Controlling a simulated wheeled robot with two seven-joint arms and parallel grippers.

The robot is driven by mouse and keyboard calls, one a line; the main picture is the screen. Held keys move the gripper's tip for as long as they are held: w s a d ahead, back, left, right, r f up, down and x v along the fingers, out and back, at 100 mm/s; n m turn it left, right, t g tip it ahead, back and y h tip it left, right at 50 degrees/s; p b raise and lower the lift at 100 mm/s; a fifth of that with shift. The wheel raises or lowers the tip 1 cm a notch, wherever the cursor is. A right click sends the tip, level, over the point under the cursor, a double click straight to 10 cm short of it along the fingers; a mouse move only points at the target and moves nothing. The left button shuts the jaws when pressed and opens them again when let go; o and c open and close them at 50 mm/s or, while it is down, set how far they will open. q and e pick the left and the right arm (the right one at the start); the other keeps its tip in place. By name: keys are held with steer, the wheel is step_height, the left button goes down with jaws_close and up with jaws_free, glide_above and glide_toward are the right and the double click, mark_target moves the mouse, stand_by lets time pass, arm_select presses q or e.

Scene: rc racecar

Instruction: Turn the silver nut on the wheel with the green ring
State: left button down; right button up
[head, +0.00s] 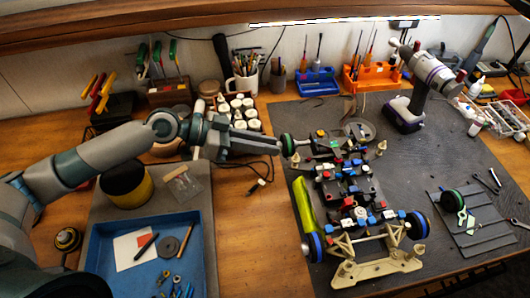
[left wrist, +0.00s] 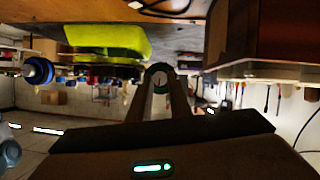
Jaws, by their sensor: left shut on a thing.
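The racecar chassis (head: 345,185) stands on the dark mat, with its wheels off to the sides. The wheel with the green ring (head: 288,145) is at its far left corner. My left gripper (head: 279,147) reaches in from the left, its fingertips at the outer face of this wheel. The gripper is shut on the silver nut, which is small and mostly hidden by the fingertips. My right gripper is not in view.
A yellow-green body shell (head: 305,207) lies along the chassis's left side. A blue tray (head: 100,255) with small parts is at front left. A cordless drill (head: 425,80) stands at back right.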

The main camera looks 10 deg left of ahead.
arm_select(q)
steer(key=shift+w+n+g+b, duration=0.1)
steer(key=shift+n+g+b, duration=0.2)
steer(key=shift+n+b, duration=0.2)
steer(key=c, duration=1.6)
jaws_free()
steer(key=shift+a, duration=0.15)
